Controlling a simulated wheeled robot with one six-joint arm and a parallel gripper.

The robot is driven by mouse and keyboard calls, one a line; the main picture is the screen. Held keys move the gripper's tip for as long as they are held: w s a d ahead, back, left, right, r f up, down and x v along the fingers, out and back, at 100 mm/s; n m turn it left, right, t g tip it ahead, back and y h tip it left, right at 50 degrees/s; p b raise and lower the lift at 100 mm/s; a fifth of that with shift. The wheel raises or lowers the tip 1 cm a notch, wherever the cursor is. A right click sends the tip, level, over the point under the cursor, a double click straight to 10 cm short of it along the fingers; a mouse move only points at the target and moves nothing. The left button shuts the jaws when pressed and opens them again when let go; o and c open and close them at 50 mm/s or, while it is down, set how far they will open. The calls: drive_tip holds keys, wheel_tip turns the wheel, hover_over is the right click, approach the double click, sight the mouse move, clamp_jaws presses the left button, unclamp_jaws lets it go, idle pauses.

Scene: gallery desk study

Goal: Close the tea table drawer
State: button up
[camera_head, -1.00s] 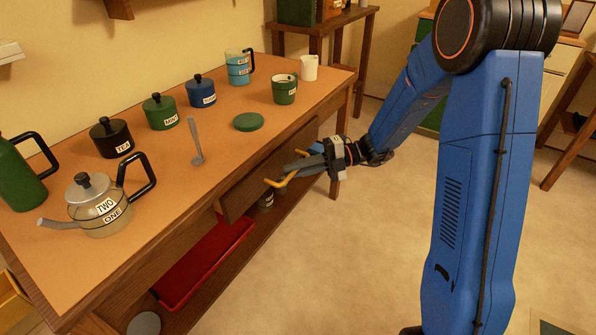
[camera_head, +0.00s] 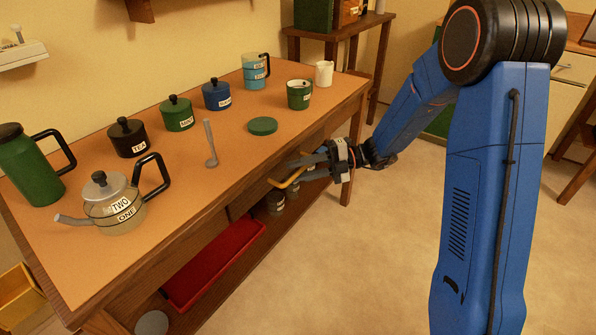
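The tea table (camera_head: 190,218) has an orange-brown top and a wooden drawer (camera_head: 240,205) under its front edge. The drawer front looks about level with the table's front, though a small gap cannot be ruled out. A brass-coloured handle (camera_head: 284,183) sticks out from the drawer. My gripper (camera_head: 302,170) is at the handle, at the drawer's right part, with its fingers pointing left towards the drawer front. The fingers overlap the drawer and handle in this view. I cannot tell whether they are open, shut or touching the handle.
Teapot (camera_head: 112,205), green pot (camera_head: 28,170), several canisters, ladle (camera_head: 210,145), green lid (camera_head: 262,126) and cups stand on the top. A red tray (camera_head: 215,262) and cans lie on the shelf below. The floor (camera_head: 370,250) right of the table is clear.

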drive_tip(key=v, duration=1.7)
drive_tip(key=shift+s+r, duration=0.1)
drive_tip(key=shift+r, duration=0.05)
drive_tip(key=s+r+n+h, duration=0.2)
drive_tip(key=s+n+h, duration=0.2)
drive_tip(key=s+n, duration=0.45)
drive_tip(key=s+r+n+h, duration=0.2)
drive_tip(key=s+n+h, duration=0.2)
drive_tip(key=s+n, duration=0.5)
drive_tip(key=s+d+r+n+t+h, duration=0.1)
drive_tip(key=s+d+n+t+h, duration=0.2)
drive_tip(key=s+n, duration=0.4)
drive_tip(key=s+d+n+t+h, duration=0.4)
drive_tip(key=s+d+n, duration=0.3)
drive_tip(key=n, duration=0.4)
drive_tip(key=shift+d+r+t+h, duration=0.3)
drive_tip(key=shift+d+r+h, duration=0.1)
drive_tip(key=shift+d+h, duration=0.15)
